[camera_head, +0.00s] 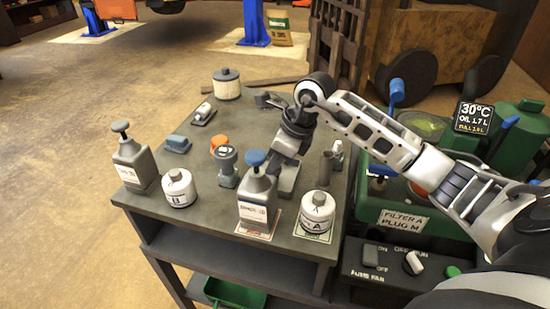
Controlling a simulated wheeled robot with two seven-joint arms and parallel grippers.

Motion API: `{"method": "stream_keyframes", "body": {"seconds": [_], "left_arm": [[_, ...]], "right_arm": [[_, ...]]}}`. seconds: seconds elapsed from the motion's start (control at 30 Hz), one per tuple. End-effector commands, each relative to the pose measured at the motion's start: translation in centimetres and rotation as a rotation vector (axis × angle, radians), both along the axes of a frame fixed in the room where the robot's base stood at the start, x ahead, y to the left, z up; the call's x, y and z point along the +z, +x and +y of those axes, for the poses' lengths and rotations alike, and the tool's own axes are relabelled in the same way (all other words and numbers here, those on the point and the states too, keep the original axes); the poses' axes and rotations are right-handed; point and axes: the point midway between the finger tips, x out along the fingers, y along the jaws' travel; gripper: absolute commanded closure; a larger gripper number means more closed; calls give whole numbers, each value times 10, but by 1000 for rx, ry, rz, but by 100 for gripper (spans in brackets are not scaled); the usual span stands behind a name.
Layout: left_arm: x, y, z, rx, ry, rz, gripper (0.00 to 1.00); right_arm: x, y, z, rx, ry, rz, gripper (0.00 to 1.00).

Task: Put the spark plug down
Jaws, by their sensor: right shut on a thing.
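My right gripper (287,178) points down over the grey bench (205,220), behind the blue-capped jug (257,204). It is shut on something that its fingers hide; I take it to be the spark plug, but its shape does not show. The fingertips are low, near the bench top; I cannot tell whether they touch it. A small pale plug-like piece (203,112) lies on a dark holder at the back left of the bench. An upright grey holder (337,154) stands right of my gripper. My left gripper is out of view.
White canisters marked B (178,188) and A (317,211), a grey jug (135,162) and a grey cup (228,167) stand around the bench. The green mower (440,215), labelled "FILTER A PLUG M", is at right.

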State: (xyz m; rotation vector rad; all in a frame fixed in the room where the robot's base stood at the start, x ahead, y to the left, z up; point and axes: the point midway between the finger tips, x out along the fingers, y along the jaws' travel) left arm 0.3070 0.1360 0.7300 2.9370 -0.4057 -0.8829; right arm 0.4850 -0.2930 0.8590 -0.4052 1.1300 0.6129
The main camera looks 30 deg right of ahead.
Motion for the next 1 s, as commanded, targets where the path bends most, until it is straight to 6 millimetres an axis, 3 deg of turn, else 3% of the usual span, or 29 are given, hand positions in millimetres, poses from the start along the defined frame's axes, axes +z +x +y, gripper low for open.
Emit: {"method": "stream_keyframes", "body": {"seconds": [0.3, 0.33, 0.4, 0.77, 1.0], "left_arm": [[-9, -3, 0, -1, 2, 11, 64], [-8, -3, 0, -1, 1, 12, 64], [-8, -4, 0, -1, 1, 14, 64], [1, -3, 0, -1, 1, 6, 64], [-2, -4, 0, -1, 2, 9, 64]], "right_arm": [[-4, 0, 0, -1, 0, -3, 100], [-3, 0, 0, -1, 0, -3, 72], [-2, 0, 0, 0, 1, -2, 55], [4, 0, -1, -2, 0, -2, 55], [42, -11, -12, -2, -4, -7, 55]]}}
